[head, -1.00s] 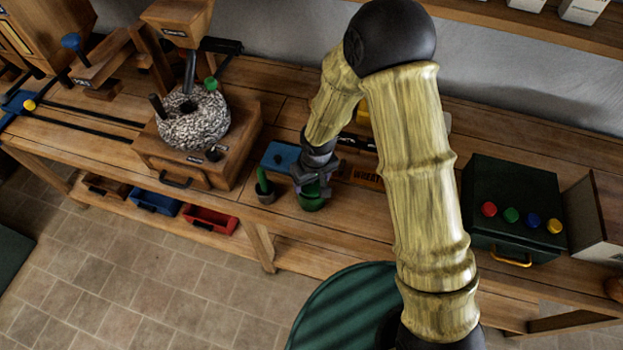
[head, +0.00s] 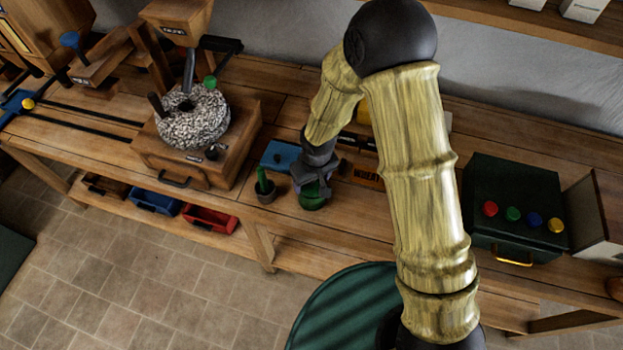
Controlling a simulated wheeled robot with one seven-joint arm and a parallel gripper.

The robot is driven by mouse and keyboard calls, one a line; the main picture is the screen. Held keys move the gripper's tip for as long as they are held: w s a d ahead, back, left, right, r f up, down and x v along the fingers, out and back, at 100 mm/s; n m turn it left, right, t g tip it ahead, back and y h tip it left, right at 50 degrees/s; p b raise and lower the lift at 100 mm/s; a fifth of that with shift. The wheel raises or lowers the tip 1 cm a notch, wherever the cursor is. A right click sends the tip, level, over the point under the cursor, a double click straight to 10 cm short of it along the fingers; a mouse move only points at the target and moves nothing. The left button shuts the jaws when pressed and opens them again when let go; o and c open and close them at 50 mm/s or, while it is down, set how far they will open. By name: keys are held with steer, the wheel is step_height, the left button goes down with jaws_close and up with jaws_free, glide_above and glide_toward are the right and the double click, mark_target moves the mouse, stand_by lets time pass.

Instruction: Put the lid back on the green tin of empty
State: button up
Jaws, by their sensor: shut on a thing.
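The green tin (head: 313,203) stands on the wooden bench, to the right of a small dark pot. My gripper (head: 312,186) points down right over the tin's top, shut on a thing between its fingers. The fingers and wrist hide most of what they hold, so only a little green shows there; I take it as the lid. I cannot tell from this view whether the lid touches the tin's rim.
A small pot with a green upright piece (head: 264,187) stands close on the left, with a blue box (head: 281,155) behind it. A stone mill (head: 192,118) stands further left. A dark green box with coloured knobs (head: 515,210) is at the right. Bench in front is clear.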

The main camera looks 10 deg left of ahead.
stand_by(0.3)
steer(key=o, duration=1.2)
steer(key=shift+c, duration=0.2)
steer(key=shift+r, duration=0.1)
steer(key=shift+r+p, duration=2.65)
steer(key=shift+r, duration=0.8)
steer(key=shift+c, duration=0.2)
jaws_close()
